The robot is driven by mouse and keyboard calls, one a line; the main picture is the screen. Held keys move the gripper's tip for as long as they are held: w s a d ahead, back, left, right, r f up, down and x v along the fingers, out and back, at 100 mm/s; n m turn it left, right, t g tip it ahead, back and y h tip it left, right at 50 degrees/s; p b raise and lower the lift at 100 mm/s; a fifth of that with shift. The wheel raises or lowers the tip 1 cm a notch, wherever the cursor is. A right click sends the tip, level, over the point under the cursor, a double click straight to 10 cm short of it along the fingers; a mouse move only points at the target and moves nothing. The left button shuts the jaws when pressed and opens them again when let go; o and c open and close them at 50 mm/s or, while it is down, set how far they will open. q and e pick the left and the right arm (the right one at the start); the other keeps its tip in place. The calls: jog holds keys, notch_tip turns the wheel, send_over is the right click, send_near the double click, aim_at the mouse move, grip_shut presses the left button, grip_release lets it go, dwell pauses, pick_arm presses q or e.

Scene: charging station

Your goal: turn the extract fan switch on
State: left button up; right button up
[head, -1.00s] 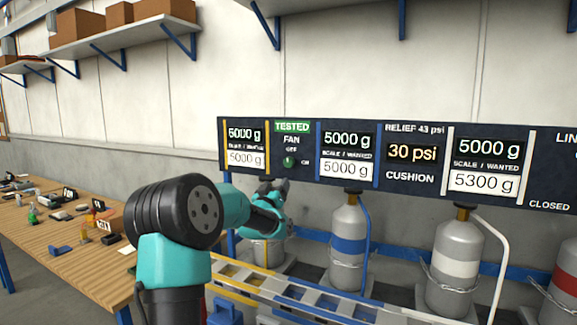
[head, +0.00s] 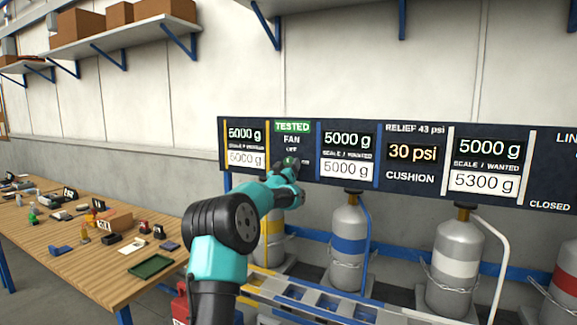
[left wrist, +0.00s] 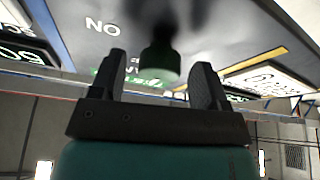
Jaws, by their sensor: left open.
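The fan switch (left wrist: 160,62) is a dark green knob on the panel. In the left wrist view it stands between my two dark fingers, with a visible gap on each side. In the head view my left gripper (head: 290,166) is at the panel below the FAN OFF label (head: 291,143) and covers most of the knob. The left gripper is open and its fingers appear apart from the knob. My right gripper is not in view.
The dark panel (head: 349,186) carries several scale displays and a 30 psi display (head: 412,153). Grey cylinders (head: 348,243) stand below it. A wooden bench (head: 110,285) with small items is at the left.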

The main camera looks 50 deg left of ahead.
pick_arm(q)
jog(key=shift+w+a+r, duration=0.2)
jog(key=shift+w+a, duration=0.05)
jog(key=shift+w, duration=0.15)
jog(key=shift+c, duration=0.3)
jog(key=c, duration=0.9)
